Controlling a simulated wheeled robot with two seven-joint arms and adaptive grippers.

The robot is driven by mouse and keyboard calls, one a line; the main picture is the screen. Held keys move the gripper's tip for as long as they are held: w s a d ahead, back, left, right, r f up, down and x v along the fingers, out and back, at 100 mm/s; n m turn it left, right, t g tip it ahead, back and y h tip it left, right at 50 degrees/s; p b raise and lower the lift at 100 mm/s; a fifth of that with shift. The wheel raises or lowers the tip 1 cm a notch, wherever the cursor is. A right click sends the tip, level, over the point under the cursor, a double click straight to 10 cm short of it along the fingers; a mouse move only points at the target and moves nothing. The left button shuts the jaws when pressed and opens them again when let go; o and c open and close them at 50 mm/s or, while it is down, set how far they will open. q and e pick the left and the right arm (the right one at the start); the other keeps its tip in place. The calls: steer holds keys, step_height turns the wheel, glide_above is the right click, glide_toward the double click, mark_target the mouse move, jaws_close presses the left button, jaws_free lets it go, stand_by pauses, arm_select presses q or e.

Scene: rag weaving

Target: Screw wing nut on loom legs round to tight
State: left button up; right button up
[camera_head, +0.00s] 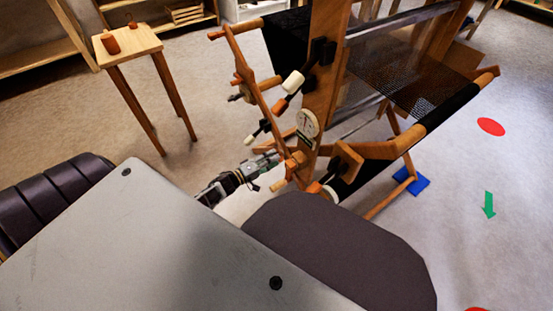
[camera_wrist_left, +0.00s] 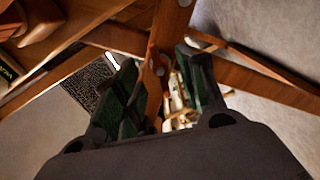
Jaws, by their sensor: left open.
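The wooden loom (camera_head: 322,75) stands upright past my front edge, with dark woven cloth on its right side. My left gripper (camera_head: 268,161) is low at the loom's near left side, close to its wooden leg parts. In the left wrist view the left gripper (camera_wrist_left: 158,66) is open, with dark green ridged finger pads. An upright orange-brown wooden piece (camera_wrist_left: 151,80) with a small grey round spot shows between the fingers; I cannot tell for sure that it is the wing nut. A wooden leg post (camera_wrist_left: 171,25) rises just beyond it. My right gripper is not in view.
A round dial (camera_head: 307,123) is fixed on the loom post. A small wooden stool (camera_head: 127,46) with orange-brown cups stands at the upper left. A blue pad (camera_head: 421,184) lies under a loom foot. Open floor (camera_head: 480,240) lies to the right, with red and green markers.

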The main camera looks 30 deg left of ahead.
arm_select(q)
steer(key=shift+b+x, duration=0.4)
steer(key=shift+x, duration=0.95)
jaws_close()
